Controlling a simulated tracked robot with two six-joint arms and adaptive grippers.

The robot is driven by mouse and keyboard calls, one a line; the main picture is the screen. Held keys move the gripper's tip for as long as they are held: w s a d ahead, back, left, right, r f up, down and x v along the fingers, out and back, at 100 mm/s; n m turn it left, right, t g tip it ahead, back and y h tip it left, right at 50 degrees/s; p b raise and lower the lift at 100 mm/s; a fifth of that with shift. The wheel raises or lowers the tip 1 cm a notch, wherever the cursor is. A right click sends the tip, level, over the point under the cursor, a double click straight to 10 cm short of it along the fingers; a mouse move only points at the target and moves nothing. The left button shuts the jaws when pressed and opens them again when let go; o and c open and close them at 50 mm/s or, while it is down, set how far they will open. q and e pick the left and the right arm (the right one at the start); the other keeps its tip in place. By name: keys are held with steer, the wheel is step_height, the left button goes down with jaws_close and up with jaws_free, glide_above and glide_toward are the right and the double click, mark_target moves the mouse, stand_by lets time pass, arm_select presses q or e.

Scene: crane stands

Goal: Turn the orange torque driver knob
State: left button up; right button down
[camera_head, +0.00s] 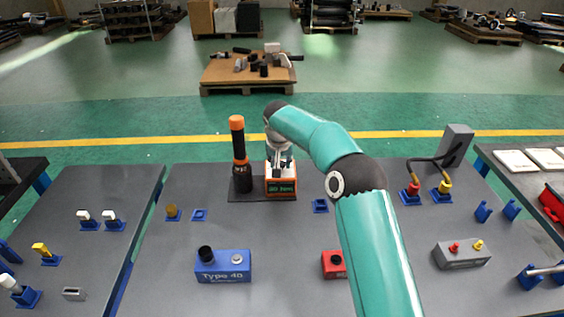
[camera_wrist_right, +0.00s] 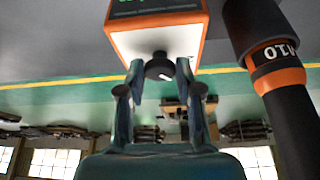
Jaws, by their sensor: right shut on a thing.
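An orange and white box with a green display (camera_head: 281,186) stands on a dark mat (camera_head: 246,196) near the back of the table. In the right wrist view the box (camera_wrist_right: 158,30) is at the top, with a small dark round knob (camera_wrist_right: 159,67) with a white mark on its face. My right gripper (camera_head: 280,160) is at the box from above and behind. In the wrist view its fingers (camera_wrist_right: 160,78) are on either side of the knob, shut on it. The knob is hidden in the head view. My left gripper is out of view.
A tall black torque driver with orange bands (camera_head: 239,150) stands just left of the box, close to the gripper; it also shows in the wrist view (camera_wrist_right: 275,75). A blue "Type 40" box (camera_head: 222,267) and a red box (camera_head: 334,264) are nearer the front.

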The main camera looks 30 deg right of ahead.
steer(key=shift+w+m+g+h+p, duration=0.1)
steer(key=shift+m+g+h+p, duration=0.4)
steer(key=shift+m, duration=1.2)
steer(key=c, duration=0.8)
jaws_free()
steer(key=shift+o, duration=0.2)
steer(key=shift+a+r, duration=0.25)
steer(key=shift+r, duration=0.4)
steer(key=v, duration=1)
steer(key=shift+s+r, duration=0.25)
